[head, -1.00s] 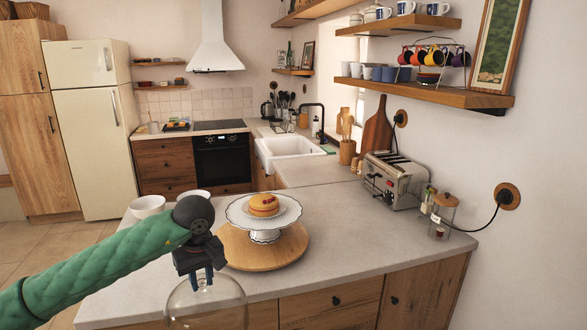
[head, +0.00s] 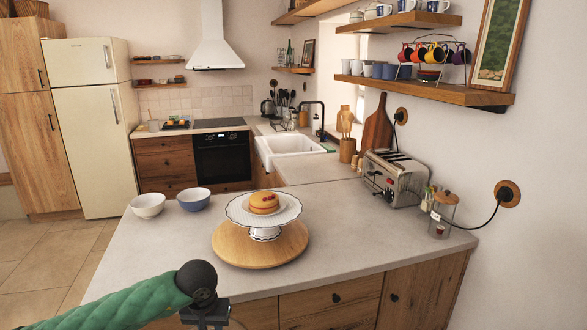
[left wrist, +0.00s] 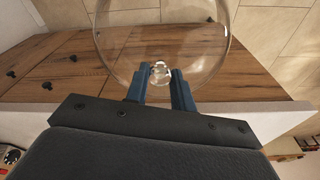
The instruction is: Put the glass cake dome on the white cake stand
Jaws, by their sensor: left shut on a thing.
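The white cake stand (head: 238,212) with a fluted rim stands upright on a round wooden board on the counter. A small round cake with red bits (head: 264,202) sits on its plate. My left gripper (head: 206,314) is low at the bottom edge of the head view, in front of the counter and nearer than the stand. In the left wrist view its blue fingers (left wrist: 160,88) are shut on the clear knob of the glass cake dome (left wrist: 160,30). My right gripper is in neither view.
The round wooden board (head: 258,255) lies near the counter's front edge. A white bowl (head: 147,205) and a blue bowl (head: 193,200) stand left of the stand. A toaster (head: 395,177) and a lidded jar (head: 442,215) are at the right. The counter left of the board is clear.

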